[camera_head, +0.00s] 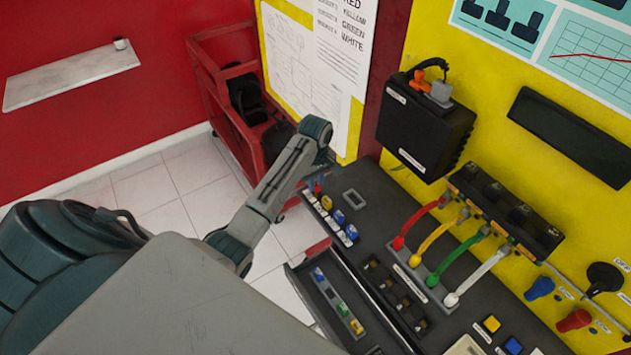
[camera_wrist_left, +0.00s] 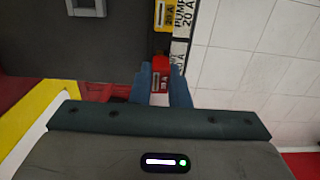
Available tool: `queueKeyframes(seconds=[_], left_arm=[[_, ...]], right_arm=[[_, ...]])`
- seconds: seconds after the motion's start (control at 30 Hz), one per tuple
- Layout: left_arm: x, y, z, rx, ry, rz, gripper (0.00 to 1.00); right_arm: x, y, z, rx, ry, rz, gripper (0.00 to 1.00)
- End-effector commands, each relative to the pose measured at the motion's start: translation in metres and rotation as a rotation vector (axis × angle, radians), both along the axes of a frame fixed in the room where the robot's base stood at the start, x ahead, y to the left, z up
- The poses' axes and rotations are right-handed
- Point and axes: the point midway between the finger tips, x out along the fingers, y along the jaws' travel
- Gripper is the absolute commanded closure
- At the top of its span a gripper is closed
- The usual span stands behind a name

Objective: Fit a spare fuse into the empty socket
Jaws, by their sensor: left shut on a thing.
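My left gripper (camera_head: 318,180) reaches the far left end of the black bench panel and is shut on a red fuse (camera_wrist_left: 160,78). In the left wrist view the blue-grey fingertips (camera_wrist_left: 161,90) close on both sides of it. The red fuse stands at the end of the fuse row, in line with a yellow fuse (camera_head: 327,202) and blue fuses (camera_head: 339,216). The fingers hide its foot and the socket under it, so I cannot tell how deep it sits. Spare fuses, blue (camera_head: 319,274), green (camera_head: 342,309) and yellow (camera_head: 357,327), stand in an open drawer (camera_head: 300,276).
Red, yellow, green and white cables (camera_head: 440,242) arch over the panel to the right. A black box (camera_head: 425,125) hangs on the yellow wall above. A red cart (camera_head: 205,75) stands behind my left arm. The tiled floor lies left of the bench.

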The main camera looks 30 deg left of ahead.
Motion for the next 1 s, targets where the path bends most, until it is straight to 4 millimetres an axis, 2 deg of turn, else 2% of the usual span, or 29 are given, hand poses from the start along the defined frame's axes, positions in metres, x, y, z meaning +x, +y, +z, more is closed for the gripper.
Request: queueKeyframes(seconds=[1.0], left_arm=[[0.0,0.0,-0.013,-0.001,0.0,0.0,1.0]], right_arm=[[0.002,-0.009,-0.001,-0.01,-0.004,0.003,1.0]])
